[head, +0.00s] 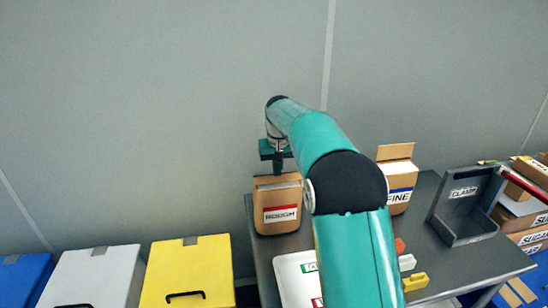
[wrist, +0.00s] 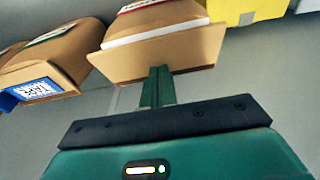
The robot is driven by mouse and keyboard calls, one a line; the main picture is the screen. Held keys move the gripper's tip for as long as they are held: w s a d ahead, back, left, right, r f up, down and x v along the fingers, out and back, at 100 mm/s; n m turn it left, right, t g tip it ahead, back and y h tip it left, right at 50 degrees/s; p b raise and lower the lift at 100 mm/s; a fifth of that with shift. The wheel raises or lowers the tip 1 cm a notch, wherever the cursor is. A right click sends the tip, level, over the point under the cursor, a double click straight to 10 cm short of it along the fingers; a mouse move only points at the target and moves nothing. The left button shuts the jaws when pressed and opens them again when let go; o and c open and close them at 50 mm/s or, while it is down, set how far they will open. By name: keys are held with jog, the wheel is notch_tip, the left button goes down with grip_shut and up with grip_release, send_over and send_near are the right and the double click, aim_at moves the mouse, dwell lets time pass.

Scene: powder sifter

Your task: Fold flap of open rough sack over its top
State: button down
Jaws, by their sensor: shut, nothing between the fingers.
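The rough sack (head: 278,215) is a brown bag with a red-edged ROUGH label, standing upright at the left end of the dark table. Its flap (head: 277,181) shows as a narrow brown strip at the top. In the wrist view the flap (wrist: 157,54) is a broad brown panel beyond the fingertips, with the sack body (wrist: 165,17) behind it. My gripper (head: 279,170) is shut and empty, pointing down at the back of the sack's top. In the wrist view its fingers (wrist: 158,75) overlap the flap's edge; I cannot tell whether they touch it.
The FINE sack (head: 399,198) stands to the right with its flap (head: 395,152) upright. A grey CLAMP holder (head: 470,205) is farther right. Yellow (head: 190,270), white (head: 92,277) and blue (head: 22,282) bins stand at left. A plain wall is behind.

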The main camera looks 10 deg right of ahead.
jog(key=shift+f, duration=0.45)
jog(key=shift+r, duration=0.1)
notch_tip(320, 180, up, 9)
dwell(0.9)
dwell(0.3)
